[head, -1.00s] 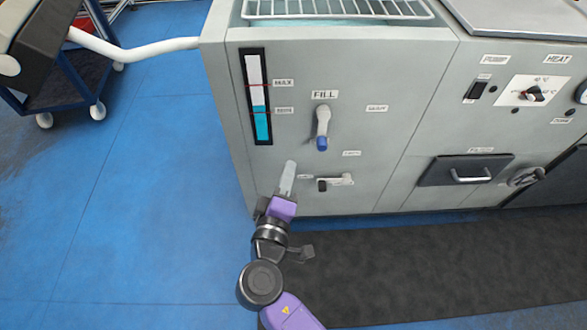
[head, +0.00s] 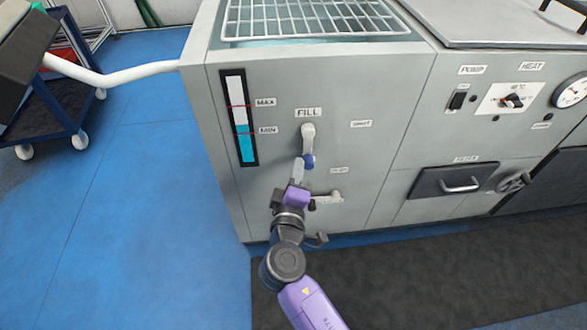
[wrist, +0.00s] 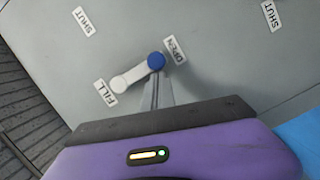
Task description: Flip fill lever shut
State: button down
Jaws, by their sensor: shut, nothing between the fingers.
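The fill lever (head: 308,138) is on the grey machine's front, below the FILL label (head: 308,113). It is pale with a blue tip and hangs straight down. In the wrist view its blue tip (wrist: 155,61) points at the OPEN label (wrist: 175,50); a SHUT label (wrist: 81,19) is off to the side. My gripper (head: 298,162) is shut and empty, its fingertips just left of the blue tip in the head view. The fingers (wrist: 160,88) also show right by the tip in the wrist view. I cannot tell whether they touch.
A second lever (head: 328,198) lies sideways below, close to the right of my gripper. A level gauge (head: 239,118) is at upper left, with blue around the MIN mark. A drawer (head: 447,180) and a valve knob (head: 514,182) are further right. Blue floor is open at left.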

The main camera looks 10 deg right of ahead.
aim_at(311, 167)
jog(key=shift+d+f+n, duration=0.15)
jog(key=shift+d+n, duration=0.15)
jog(key=shift+n, duration=0.2)
jog(key=shift+d+f+n+t+h+b, duration=0.2)
jog(key=shift+d+n+b, duration=0.25)
jog(key=shift+d+n, duration=0.3)
jog(key=shift+d+f+n+t+h+b, duration=0.1)
jog(key=shift+d+f+n+t+b, duration=0.1)
jog(key=shift+d+n+b, duration=0.45)
jog(key=d+r+n+t+y, duration=0.2)
jog(key=d+r+n, duration=0.3)
jog(key=n, duration=0.9)
jog(key=shift+d+n+t+y+b, duration=0.3)
jog(key=shift+d+t+b, duration=0.2)
jog(key=shift+d, duration=0.4)
jog(key=shift+r, duration=0.2)
